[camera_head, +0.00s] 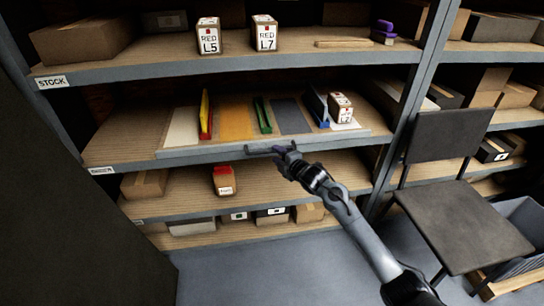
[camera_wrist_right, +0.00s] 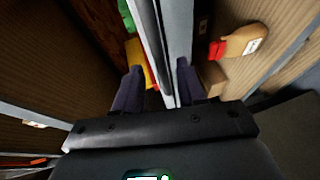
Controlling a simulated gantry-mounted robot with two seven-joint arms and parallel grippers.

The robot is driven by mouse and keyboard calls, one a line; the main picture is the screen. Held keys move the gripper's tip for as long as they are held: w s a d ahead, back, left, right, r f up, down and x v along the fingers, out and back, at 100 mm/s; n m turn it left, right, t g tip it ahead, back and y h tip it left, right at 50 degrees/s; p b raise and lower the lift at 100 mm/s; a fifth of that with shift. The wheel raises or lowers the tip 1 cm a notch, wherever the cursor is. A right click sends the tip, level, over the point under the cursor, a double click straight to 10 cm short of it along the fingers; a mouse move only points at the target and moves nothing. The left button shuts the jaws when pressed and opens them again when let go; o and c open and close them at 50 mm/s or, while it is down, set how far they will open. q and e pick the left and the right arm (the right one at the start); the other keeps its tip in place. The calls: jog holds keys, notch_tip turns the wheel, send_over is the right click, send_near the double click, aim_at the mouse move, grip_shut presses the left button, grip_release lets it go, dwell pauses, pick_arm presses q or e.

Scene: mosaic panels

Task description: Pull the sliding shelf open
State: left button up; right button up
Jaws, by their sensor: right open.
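The sliding shelf (camera_head: 200,151) is a board with a grey front edge on the middle level of the rack. A dark handle bar (camera_head: 258,150) runs along the middle of its front. My right gripper (camera_head: 285,150) is at the right part of this handle. In the right wrist view, my right gripper (camera_wrist_right: 160,88) has its two dark fingers apart, one on each side of the grey front edge (camera_wrist_right: 178,50). Whether either finger touches it, I cannot tell. My left gripper is not in view.
Coloured panels and upright dividers, such as a green one (camera_head: 262,115), stand on the sliding shelf. A small white-and-red box (camera_head: 340,106) sits at its right. A dark chair (camera_head: 465,220) stands to the right. The floor (camera_head: 270,275) in front is clear.

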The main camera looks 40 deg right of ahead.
aim_at(273, 152)
jog(key=shift+b+x, duration=0.9)
jog(key=shift+x, duration=1.2)
grip_shut()
